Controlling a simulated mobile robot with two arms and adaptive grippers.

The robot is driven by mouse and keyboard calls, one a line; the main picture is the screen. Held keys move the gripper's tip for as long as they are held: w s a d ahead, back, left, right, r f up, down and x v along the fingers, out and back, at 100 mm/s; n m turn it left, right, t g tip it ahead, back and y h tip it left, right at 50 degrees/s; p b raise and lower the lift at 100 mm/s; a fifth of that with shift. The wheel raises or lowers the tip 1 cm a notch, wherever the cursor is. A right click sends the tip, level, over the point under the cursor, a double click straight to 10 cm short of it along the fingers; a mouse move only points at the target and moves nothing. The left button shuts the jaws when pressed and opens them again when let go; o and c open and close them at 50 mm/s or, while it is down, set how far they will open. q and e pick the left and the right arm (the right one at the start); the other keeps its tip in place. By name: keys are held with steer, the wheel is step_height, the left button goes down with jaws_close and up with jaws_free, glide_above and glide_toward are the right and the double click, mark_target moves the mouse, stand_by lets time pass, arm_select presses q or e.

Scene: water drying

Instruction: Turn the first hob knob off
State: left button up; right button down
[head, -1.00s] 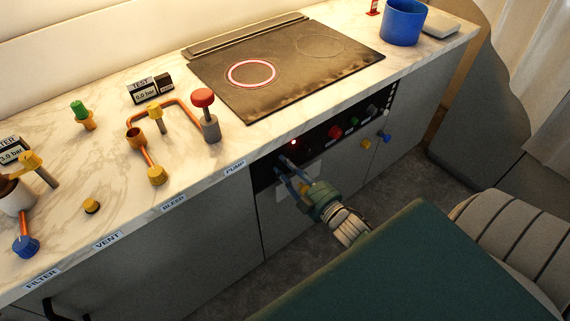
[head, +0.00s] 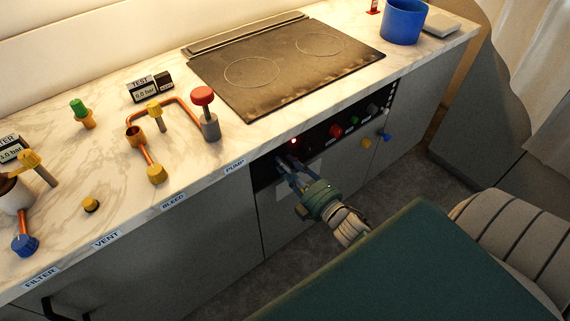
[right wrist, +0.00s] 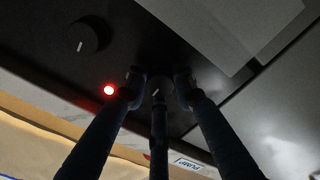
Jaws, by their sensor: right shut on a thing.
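The hob (head: 290,85) is a dark plate in the marble counter, with two ring outlines, neither glowing. Below its front edge is a black control panel (head: 311,140). My right gripper (head: 284,166) reaches the panel's left end. In the right wrist view its fingers (right wrist: 158,88) are closed around a dark knob (right wrist: 156,93) with a pale pointer mark. The fingers hide most of this knob. A red indicator light (right wrist: 109,90) is lit beside it, and shows in the head view too (head: 293,141). A second black knob (right wrist: 88,36) is free. My left gripper is not in view.
Copper piping (head: 178,103) with valves stands on the counter's left. A blue pot (head: 403,23) stands behind right.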

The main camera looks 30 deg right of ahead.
steer(key=shift+s+f, duration=0.1)
steer(key=shift+f, duration=0.05)
steer(key=c, duration=1.4)
jaws_free()
steer(key=s+d, duration=0.1)
steer(key=s, duration=1.1)
